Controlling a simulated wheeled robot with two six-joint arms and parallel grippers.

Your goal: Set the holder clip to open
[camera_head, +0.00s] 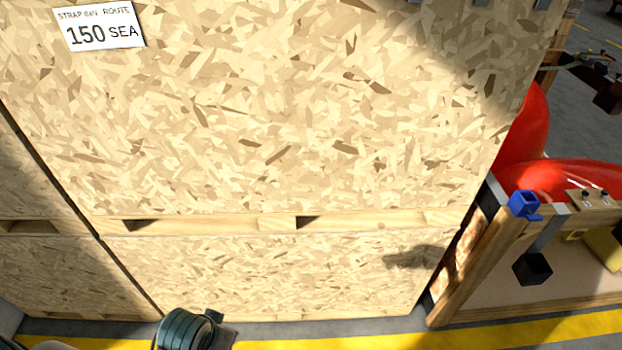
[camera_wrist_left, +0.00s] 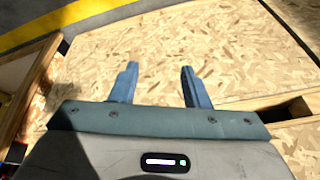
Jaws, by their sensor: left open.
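A blue clip-like piece (camera_head: 524,205) sits on the top corner of a wooden frame (camera_head: 470,268) at the right of the head view. I take it for the holder clip, but it is too small to tell whether it is open or shut. A grey bar with a black block (camera_head: 532,268) hangs just beside it. My left gripper (camera_wrist_left: 158,82) is open and empty in the left wrist view, its two fingers apart over pale chipboard. A small dark blue piece (camera_wrist_left: 15,153) shows at that view's left edge; I cannot tell if it is the clip. My right gripper is not in view.
A large chipboard crate (camera_head: 280,120) with a "150 SEA" label (camera_head: 98,26) fills the head view. A red shell (camera_head: 545,155) stands behind the frame. A yellow floor stripe (camera_head: 540,328) runs along the front. A dark green rounded part shows at the bottom.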

